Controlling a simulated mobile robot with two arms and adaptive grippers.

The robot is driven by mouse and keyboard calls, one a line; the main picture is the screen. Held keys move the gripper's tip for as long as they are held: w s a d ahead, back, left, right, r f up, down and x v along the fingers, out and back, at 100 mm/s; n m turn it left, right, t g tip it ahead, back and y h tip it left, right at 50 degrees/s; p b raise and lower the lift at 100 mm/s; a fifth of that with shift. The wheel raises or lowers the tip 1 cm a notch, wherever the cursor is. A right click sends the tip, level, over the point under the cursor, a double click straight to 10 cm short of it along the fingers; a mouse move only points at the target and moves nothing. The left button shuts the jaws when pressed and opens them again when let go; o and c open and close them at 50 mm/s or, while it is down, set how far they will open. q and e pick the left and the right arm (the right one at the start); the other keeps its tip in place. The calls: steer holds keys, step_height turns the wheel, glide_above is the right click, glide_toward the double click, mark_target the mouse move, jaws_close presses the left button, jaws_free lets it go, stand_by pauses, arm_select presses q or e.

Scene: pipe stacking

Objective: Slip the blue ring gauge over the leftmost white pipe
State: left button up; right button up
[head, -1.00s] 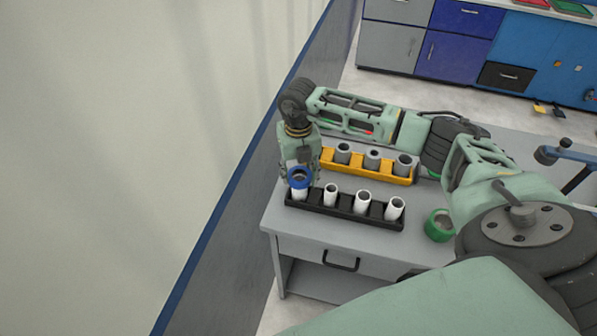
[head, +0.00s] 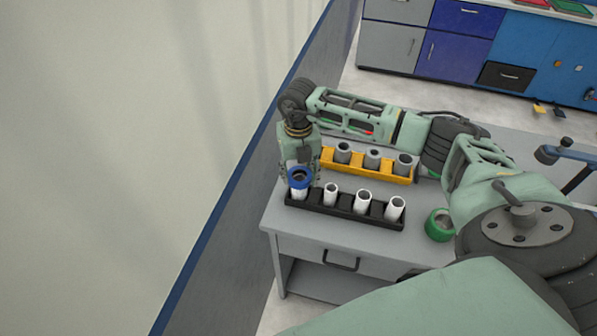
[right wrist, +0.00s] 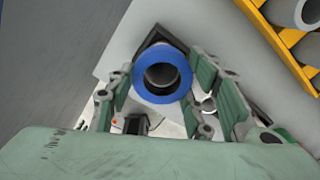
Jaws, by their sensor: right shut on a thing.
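The blue ring gauge (head: 300,177) is held by my right gripper (head: 301,172) above the left end of the black rack (head: 349,210). In the right wrist view the ring (right wrist: 162,74) sits between the two finger pads, with a pipe's round opening showing through its hole. The leftmost white pipe (head: 299,195) stands in the black rack. Its lower part shows just below the ring, and the ring appears to be at or around its top. Exact depth is hard to tell. My left gripper is not in view.
Several other white pipes (head: 362,201) stand in the black rack to the right. Behind it is a yellow rack (head: 366,170) with grey pipes (head: 373,159). A green ring (head: 439,225) lies on the grey table (head: 420,250) at right. A wall is close on the left.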

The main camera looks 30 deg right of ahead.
mark_target(298, 180)
steer(key=shift+f, duration=0.15)
stand_by(0.5)
steer(key=o, duration=1.3)
step_height(298, 180, up, 12)
stand_by(0.4)
